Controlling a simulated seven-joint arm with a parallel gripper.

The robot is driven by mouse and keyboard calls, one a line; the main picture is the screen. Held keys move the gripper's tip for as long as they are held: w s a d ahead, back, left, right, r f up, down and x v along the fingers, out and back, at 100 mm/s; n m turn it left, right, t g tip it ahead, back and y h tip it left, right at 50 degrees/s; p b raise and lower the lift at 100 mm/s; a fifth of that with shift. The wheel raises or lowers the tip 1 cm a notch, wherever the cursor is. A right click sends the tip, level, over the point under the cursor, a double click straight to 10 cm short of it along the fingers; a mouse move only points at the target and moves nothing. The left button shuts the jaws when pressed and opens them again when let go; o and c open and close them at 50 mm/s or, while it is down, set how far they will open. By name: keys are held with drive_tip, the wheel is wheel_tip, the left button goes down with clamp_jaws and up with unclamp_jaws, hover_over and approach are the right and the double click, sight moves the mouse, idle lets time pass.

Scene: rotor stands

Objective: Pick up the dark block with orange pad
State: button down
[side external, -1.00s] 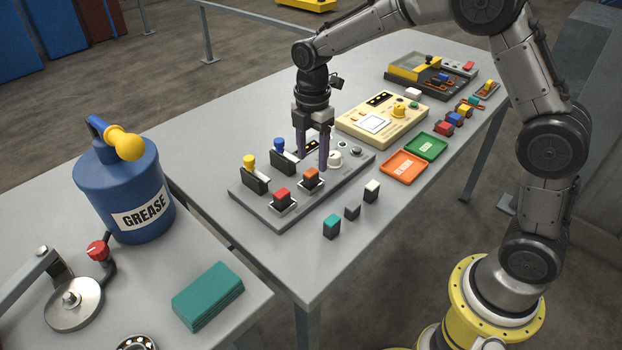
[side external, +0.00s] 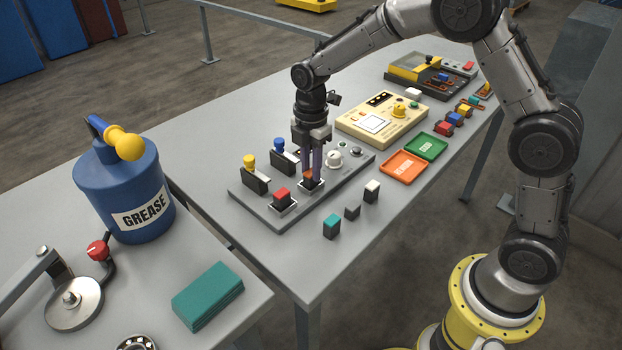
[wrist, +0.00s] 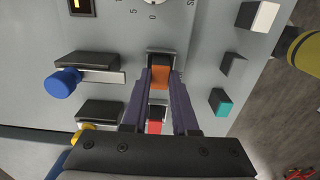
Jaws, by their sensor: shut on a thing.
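The dark block with the orange pad (side external: 308,175) sits in its square socket on the grey panel (side external: 343,190), beside the red-padded block (side external: 282,194). My gripper (side external: 313,178) reaches down from above with its purple fingers on either side of the block. In the wrist view the orange pad (wrist: 160,77) shows between the two fingertips (wrist: 161,76), and the jaws are shut on the block. The fingers hide part of the block in the side view. It appears still at socket height.
Blue-knobbed (side external: 279,145) and yellow-knobbed (side external: 249,162) levers stand behind on the panel, with a white dial (side external: 334,158) to the right. Teal (side external: 331,226), dark (side external: 352,211) and white-topped (side external: 371,191) blocks stand on the table in front. Orange (side external: 400,167) and green trays (side external: 428,147) lie to the right.

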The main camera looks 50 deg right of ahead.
idle(0.3)
drive_tip(key=shift+r, duration=0.55)
wheel_tip(320, 180, up, 2)
drive_tip(key=shift+r, duration=0.1)
drive_tip(key=s+d+r, duration=0.1)
drive_tip(key=s+r, duration=1.1)
drive_tip(key=s, duration=0.2)
drive_tip(key=shift+r, duration=0.35)
